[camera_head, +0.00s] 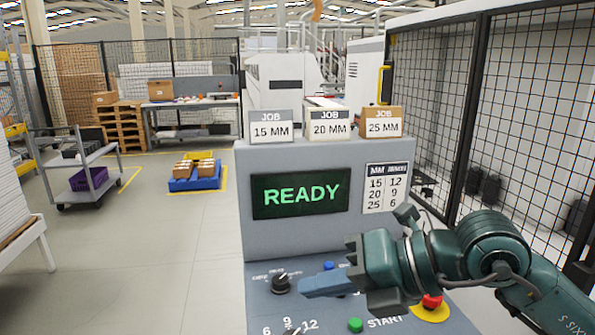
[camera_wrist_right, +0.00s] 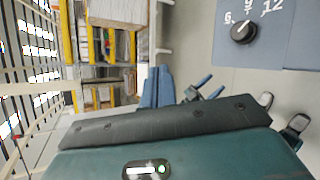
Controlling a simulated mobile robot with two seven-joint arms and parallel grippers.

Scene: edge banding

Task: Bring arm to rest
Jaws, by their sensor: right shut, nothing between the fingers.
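My right arm reaches in from the lower right in the head view. Its gripper (camera_head: 308,287) is shut and empty, with blue fingers pointing left over the sloped control panel (camera_head: 258,314). The fingers lie beside the upper black knob (camera_head: 281,284) in the picture; I cannot tell whether they touch it. In the wrist view, the shut blue fingers (camera_wrist_right: 157,86) show past the dark gripper body. A black knob (camera_wrist_right: 243,31) with numbers around it shows at upper right there. My left gripper does not show in the head view.
The screen (camera_head: 300,194) reads READY. A green button (camera_head: 355,325), a red button (camera_head: 431,301) on yellow and a blue button (camera_head: 329,265) sit on the panel. Three JOB boxes stand on top. A mesh fence (camera_head: 540,120) stands at right.

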